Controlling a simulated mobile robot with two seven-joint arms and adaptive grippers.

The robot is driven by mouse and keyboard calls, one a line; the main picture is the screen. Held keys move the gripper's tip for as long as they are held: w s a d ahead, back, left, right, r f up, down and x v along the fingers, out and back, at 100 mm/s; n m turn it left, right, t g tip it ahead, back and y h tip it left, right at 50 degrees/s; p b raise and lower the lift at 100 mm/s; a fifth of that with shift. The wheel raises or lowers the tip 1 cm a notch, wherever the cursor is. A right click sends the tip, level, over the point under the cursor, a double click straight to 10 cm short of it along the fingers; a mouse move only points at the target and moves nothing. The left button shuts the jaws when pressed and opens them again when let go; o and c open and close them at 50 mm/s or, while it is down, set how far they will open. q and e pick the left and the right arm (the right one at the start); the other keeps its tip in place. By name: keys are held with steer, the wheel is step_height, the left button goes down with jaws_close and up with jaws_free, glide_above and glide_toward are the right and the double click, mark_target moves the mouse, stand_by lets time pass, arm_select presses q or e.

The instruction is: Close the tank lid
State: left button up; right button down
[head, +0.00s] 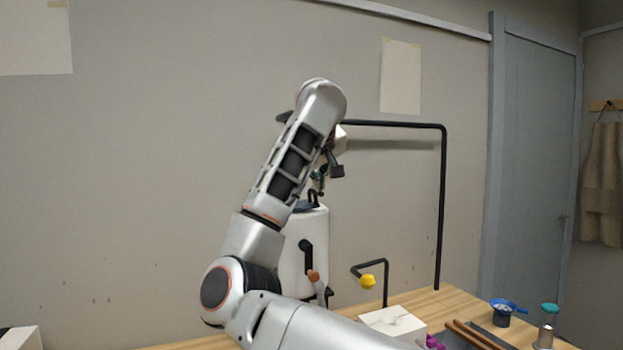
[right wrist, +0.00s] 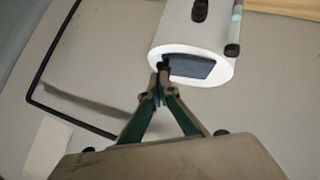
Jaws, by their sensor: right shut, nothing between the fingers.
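The white tank (head: 303,260) stands on the wooden counter, partly hidden behind my right arm in the head view. In the right wrist view the tank (right wrist: 190,38) shows a pale round top with a dark blue-grey flat patch (right wrist: 195,68). I cannot tell whether that patch is the lid or the opening. A black handle-like part (head: 313,198) rises at the tank's top. My right gripper (head: 319,186) is just above the tank top, fingers together and empty. In the wrist view its fingertips (right wrist: 160,84) overlap the top's rim beside the patch; contact is unclear. My left gripper is out of view.
A black bent pipe frame (head: 441,200) stands right of the tank. A yellow piece (head: 367,281) hangs on a smaller black stand.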

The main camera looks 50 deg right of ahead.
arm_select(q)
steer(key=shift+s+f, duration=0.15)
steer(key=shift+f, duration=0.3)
arm_select(e)
steer(key=shift+s+d+f, duration=0.25)
steer(key=shift+d+f, duration=0.1)
steer(key=shift+f, duration=0.05)
